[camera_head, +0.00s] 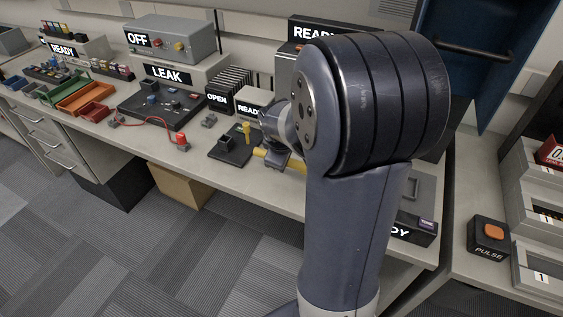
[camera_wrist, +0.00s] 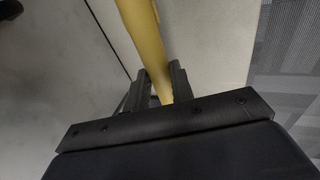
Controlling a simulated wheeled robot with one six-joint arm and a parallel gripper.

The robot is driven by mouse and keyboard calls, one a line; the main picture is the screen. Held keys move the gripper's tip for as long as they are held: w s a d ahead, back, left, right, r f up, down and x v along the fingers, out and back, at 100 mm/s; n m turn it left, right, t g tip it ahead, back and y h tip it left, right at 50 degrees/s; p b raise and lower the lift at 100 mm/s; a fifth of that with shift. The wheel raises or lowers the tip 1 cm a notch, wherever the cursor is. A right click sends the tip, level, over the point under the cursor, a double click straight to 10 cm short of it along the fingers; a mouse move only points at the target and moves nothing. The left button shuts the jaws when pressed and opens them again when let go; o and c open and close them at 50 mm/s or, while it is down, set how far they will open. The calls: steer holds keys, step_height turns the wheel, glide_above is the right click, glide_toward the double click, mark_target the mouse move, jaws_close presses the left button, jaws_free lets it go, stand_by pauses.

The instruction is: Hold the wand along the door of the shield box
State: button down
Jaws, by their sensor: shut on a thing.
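My gripper (camera_head: 274,157) is shut on a yellow wand, low over the bench near its front edge. The wand shows on both sides of the fingers in the head view (camera_head: 294,163). In the wrist view the wand (camera_wrist: 145,35) runs up from between the dark fingertips (camera_wrist: 161,88) and leaves the picture at the top. A black stand (camera_head: 228,150) with an upright yellow part is just left of the gripper. A grey box (camera_head: 283,68) under a READY sign is mostly hidden behind my arm. I cannot tell which box is the shield box or see its door.
A grey box marked OFF (camera_head: 172,42) and a LEAK sign (camera_head: 168,75) stand at the back left. A dark board with a red cable (camera_head: 155,125) and coloured bins (camera_head: 85,97) lie on the bench. A PULSE button (camera_head: 490,235) is at right. The floor in front is mostly clear.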

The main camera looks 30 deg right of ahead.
steer(key=shift+w+d+p, duration=0.35)
steer(key=shift+w+d, duration=0.65)
steer(key=shift+d, duration=0.25)
steer(key=shift+w+d+p, duration=0.3)
steer(key=shift+w+d, duration=0.65)
steer(key=shift+d, duration=0.3)
steer(key=shift+s+a, duration=0.1)
steer(key=s+a+r, duration=0.2)
steer(key=s+a, duration=0.2)
steer(key=a, duration=0.2)
steer(key=shift+s, duration=0.4)
